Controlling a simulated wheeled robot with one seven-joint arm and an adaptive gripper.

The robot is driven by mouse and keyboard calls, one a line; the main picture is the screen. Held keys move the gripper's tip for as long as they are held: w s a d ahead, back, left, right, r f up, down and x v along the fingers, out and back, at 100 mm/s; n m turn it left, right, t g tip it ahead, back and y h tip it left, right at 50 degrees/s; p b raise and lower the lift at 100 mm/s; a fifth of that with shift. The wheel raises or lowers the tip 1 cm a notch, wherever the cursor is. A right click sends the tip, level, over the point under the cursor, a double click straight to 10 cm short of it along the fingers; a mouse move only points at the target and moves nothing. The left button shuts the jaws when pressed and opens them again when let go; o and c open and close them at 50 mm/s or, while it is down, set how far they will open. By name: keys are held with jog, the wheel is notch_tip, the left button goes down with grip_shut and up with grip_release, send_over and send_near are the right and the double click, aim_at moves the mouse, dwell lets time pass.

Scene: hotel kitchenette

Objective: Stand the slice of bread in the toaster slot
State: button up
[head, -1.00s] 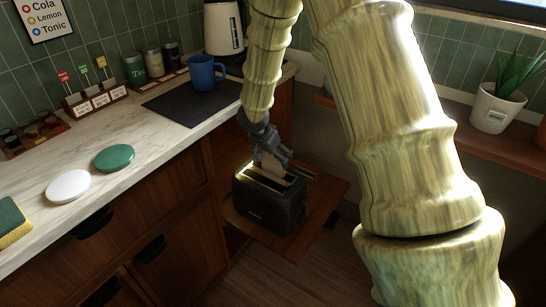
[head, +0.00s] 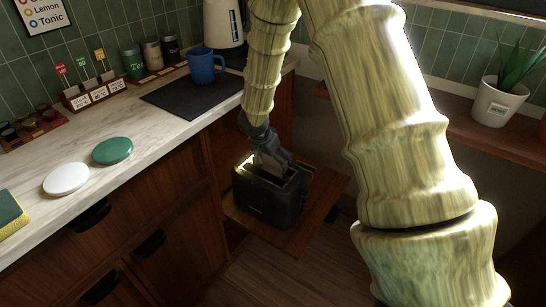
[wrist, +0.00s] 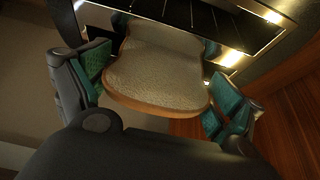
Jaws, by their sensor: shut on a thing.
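The black toaster (head: 268,205) stands on a low pull-out wooden shelf beside the counter. My gripper (head: 270,162) is right over its top, pointing down. In the wrist view my gripper (wrist: 158,92) has its green-padded fingers on both sides of the bread slice (wrist: 155,78), shut on it. The slice's far end reaches the toaster's top (wrist: 205,22), where dark slots and bright metal show. The slice's lower end is hidden, so I cannot tell how far it is inside a slot. In the head view the slice is mostly hidden by my gripper.
The pull-out shelf (head: 315,215) has a little bare room right of the toaster. The marble counter (head: 150,140) at left holds a blue mug (head: 205,66) on a dark mat, a white disc (head: 66,178) and a green disc (head: 112,150). A potted plant (head: 497,102) stands at right.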

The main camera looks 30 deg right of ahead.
jog(key=o, duration=0.6)
jog(key=shift+o, duration=0.2)
jog(key=shift+r, duration=0.15)
jog(key=v, duration=1.1)
jog(key=shift+a+r, duration=0.2)
jog(key=shift+r, duration=0.1)
jog(key=shift+s, duration=0.1)
